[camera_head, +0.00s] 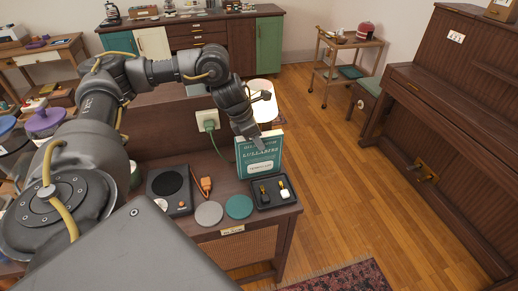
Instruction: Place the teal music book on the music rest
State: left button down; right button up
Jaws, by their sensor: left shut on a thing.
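The teal music book (262,172) is upright with its cover, lettered in white, facing me, above the right end of the low wooden cabinet (236,252). My left gripper (253,136) reaches down to its top edge and is shut on it; the fingertips are small and partly merge with the cover. I cannot tell whether the book's lower edge touches the cabinet top. The upright brown piano (438,110) stands at the right, apart from the book. I cannot clearly make out a music rest on it. My right gripper is not in view.
A dark tray (291,201) with small items sits just in front of the book. Two round coasters (239,207), a black speaker-like box (171,190) and a wall plate with a green plug (209,124) are near. Open wooden floor (335,165) lies between cabinet and piano.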

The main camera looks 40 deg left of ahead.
pick_arm(q)
jog(key=shift+r, duration=0.1)
jog(key=shift+r, duration=0.2)
jog(key=shift+w+r, duration=0.15)
jog(key=shift+r, duration=0.05)
jog(key=r, duration=0.1)
jog(key=r+b, duration=0.1)
jog(key=r, duration=0.1)
jog(key=shift+d, duration=0.2)
jog(key=s+d+r, duration=0.2)
jog(key=d+r, duration=0.2)
jog(key=d, duration=0.2)
jog(key=s+d+r+b, duration=0.1)
jog(key=s+d+r, duration=0.2)
jog(key=d+r, duration=0.2)
jog(key=shift+s+d+r, duration=0.25)
jog(key=shift+s+d, duration=0.1)
jog(key=shift+d, duration=0.45)
